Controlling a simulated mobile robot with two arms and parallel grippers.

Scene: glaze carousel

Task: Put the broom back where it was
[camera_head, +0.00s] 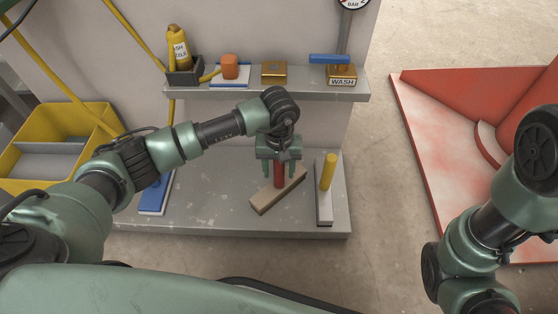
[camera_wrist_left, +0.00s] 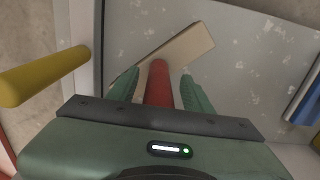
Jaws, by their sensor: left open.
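A small broom-like tool with a red handle (camera_head: 279,178) and a wooden block head (camera_head: 268,197) stands on the lower grey shelf. Its head lies at a slant. My left gripper (camera_head: 281,166) is above it, pointing down, with its open fingers on either side of the handle. In the left wrist view the red handle (camera_wrist_left: 158,84) rises between the two fingers, and the wooden head (camera_wrist_left: 180,50) lies beyond them. The fingers look apart from the handle. My right gripper is out of view; only part of that arm shows at the right.
A yellow-handled tool (camera_head: 328,172) stands close to the right on the same shelf (camera_head: 215,205). A blue item (camera_head: 155,195) is at its left end. The upper shelf (camera_head: 300,90) holds a bottle (camera_head: 178,45), an orange item (camera_head: 230,66) and a WASH box (camera_head: 341,75). A yellow bin (camera_head: 95,118) stands left.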

